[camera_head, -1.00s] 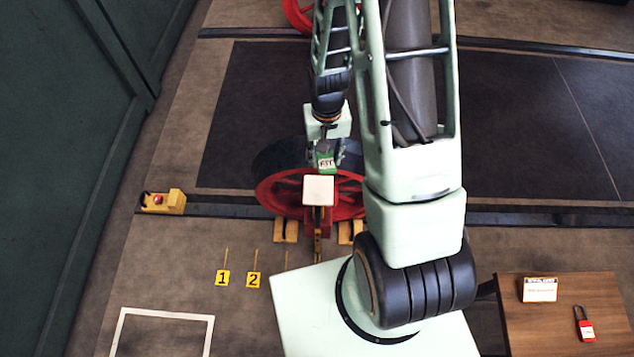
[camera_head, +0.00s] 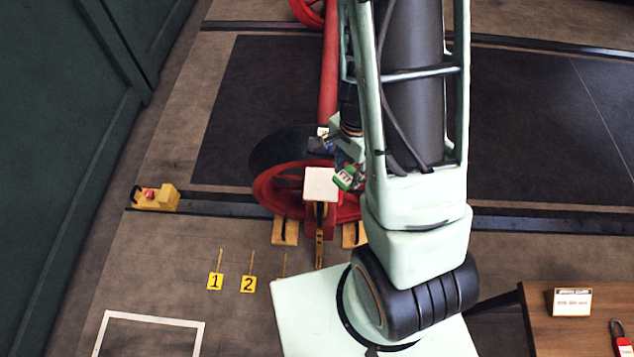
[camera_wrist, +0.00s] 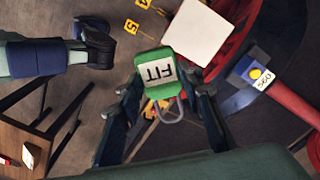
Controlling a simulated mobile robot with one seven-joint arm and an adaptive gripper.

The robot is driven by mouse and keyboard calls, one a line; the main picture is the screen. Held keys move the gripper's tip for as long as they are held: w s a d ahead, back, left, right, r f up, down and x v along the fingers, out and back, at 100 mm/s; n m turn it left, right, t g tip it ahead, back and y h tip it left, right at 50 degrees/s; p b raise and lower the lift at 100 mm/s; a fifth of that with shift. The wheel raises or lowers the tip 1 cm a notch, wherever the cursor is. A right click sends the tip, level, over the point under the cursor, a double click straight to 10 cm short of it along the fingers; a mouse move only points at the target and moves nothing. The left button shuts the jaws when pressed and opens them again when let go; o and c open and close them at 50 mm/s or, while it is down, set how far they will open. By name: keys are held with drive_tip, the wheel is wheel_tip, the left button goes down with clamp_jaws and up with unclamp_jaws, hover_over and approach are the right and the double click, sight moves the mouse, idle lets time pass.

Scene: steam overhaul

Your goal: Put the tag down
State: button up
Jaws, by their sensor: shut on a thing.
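In the head view the gripper is partly hidden behind my arm, and the tag hangs just right of a white square plate (camera_head: 321,184) near the red wheel (camera_head: 275,190).
A wooden table (camera_head: 540,335) at the lower right bears a small white sign (camera_head: 572,302) and a red padlock (camera_head: 622,342). Yellow number markers (camera_head: 215,281) and a white floor outline (camera_head: 150,320) lie at left.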

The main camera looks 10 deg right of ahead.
hover_over(316, 189)
drive_tip(key=f, duration=0.3)
drive_tip(key=f+b, duration=0.1)
drive_tip(key=f, duration=0.2)
drive_tip(key=shift+s+d+f, duration=0.1)
drive_tip(key=shift+d+f, duration=0.1)
drive_tip(key=shift+f, duration=0.2)
drive_tip(key=shift+a+f+b, duration=0.15)
drive_tip(key=shift+f+b, duration=0.05)
drive_tip(key=shift+f, duration=0.7)
drive_tip(key=shift+a+f+b, duration=0.1)
drive_tip(key=shift+f+b, duration=0.05)
drive_tip(key=shift+f, duration=0.75)
drive_tip(key=shift+f, duration=0.1)
drive_tip(key=shift+f, duration=0.15)
drive_tip(key=o, duration=1)
wheel_tip(316, 189, up, 13)
drive_tip(key=p, duration=0.3)
drive_tip(key=shift+f, duration=0.2)
